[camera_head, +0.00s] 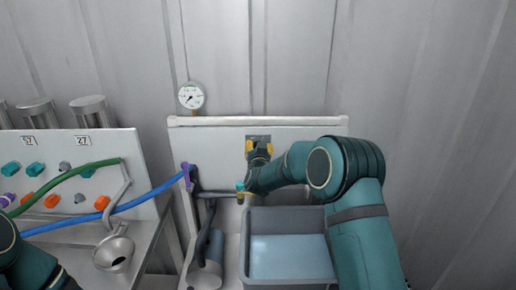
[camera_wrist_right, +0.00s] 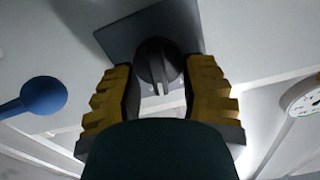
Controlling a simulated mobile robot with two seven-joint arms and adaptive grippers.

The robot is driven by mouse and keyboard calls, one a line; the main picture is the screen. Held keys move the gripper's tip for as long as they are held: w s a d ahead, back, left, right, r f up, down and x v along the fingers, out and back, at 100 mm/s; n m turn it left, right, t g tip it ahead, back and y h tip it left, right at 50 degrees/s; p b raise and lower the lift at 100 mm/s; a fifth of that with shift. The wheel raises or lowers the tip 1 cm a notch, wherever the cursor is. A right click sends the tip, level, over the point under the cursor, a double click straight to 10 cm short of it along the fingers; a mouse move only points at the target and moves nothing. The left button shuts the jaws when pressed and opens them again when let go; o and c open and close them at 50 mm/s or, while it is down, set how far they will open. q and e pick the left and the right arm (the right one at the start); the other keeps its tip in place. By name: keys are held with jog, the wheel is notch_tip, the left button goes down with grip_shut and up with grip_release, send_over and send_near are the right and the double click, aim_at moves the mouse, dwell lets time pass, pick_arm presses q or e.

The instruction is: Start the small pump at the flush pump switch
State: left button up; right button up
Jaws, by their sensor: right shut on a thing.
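The flush pump switch is a dark rotary knob (camera_wrist_right: 157,60) on a square grey plate (camera_wrist_right: 118,34), which also shows on the white back panel in the head view (camera_head: 252,137). My right gripper (camera_wrist_right: 160,88) has its yellow-padded fingers on both sides of the knob and is shut on it; it also shows at the plate in the head view (camera_head: 259,148). The gripper hides most of the switch in the head view. Only a link of my left arm shows at the lower left; its gripper is out of view.
A pressure gauge (camera_head: 191,96) stands at the panel's upper left. A grey tub (camera_head: 290,218) sits below my right arm. A blue hose (camera_head: 110,214) and a green hose (camera_head: 70,175) run at left, by a metal funnel (camera_head: 113,253). A blue round-ended handle (camera_wrist_right: 42,95) is near the gripper.

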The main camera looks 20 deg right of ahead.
jog(key=shift+d+r+m, duration=0.1)
jog(key=shift+m, duration=0.8)
jog(key=shift+d+r+m, duration=0.1)
jog(key=shift+m, duration=0.8)
jog(key=o, duration=1.2)
jog(key=shift+f, duration=0.2)
jog(key=shift+c, duration=0.2)
jog(key=shift+s+a, duration=0.1)
jog(key=v, duration=1.1)
jog(key=shift+s, duration=0.35)
jog(key=shift+a, duration=0.15)
